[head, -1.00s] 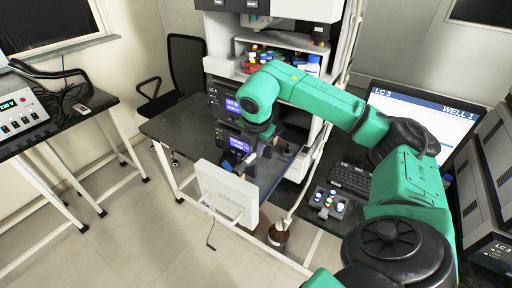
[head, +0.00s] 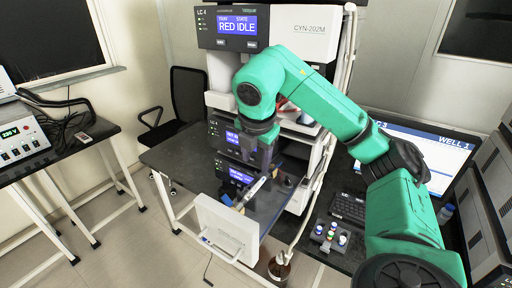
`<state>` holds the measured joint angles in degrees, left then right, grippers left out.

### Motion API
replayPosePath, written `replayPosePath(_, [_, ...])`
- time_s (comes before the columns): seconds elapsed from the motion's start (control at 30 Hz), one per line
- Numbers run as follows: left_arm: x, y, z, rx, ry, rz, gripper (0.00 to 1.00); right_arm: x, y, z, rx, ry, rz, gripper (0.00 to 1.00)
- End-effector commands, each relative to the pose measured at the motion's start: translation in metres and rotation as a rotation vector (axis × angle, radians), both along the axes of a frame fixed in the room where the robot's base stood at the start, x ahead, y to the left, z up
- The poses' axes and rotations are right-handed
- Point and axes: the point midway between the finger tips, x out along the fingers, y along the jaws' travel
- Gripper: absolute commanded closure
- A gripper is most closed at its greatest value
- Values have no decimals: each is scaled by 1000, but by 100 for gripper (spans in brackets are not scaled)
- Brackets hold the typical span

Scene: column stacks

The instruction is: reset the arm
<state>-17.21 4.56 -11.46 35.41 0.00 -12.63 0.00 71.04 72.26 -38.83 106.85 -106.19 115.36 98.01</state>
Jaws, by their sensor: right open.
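My right arm (head: 335,110) is green and black. It comes in from the lower right, arches up over the bench and bends down at its far end. My right gripper (head: 244,190) hangs at the end, pointing down in front of the instrument stack and above the open white panel. It is open, and I see nothing held in it. Its fingers are small and partly merge with the dark background. My left gripper is not in view.
The instrument stack (head: 262,28) stands behind my arm, its upper display reading RED IDLE. An open white panel (head: 226,228) juts out in front. A vial rack (head: 328,236), a keyboard (head: 348,207) and a monitor (head: 415,155) are to the right.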

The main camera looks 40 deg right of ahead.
Motion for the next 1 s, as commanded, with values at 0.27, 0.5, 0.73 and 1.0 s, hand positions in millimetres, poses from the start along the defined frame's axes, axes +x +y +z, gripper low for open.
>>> replayPosePath(0.27, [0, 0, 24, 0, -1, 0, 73, -8, 6, 30, 1, 1, 0, 46])
replayPosePath(0.5, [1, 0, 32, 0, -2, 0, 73, -8, 6, 37, 1, 0, 0, 46])
replayPosePath(0.73, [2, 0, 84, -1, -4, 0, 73, -7, 6, 88, 1, 0, 0, 46])
replayPosePath(1.0, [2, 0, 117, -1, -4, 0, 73, -7, 6, 121, 1, 0, 0, 46])
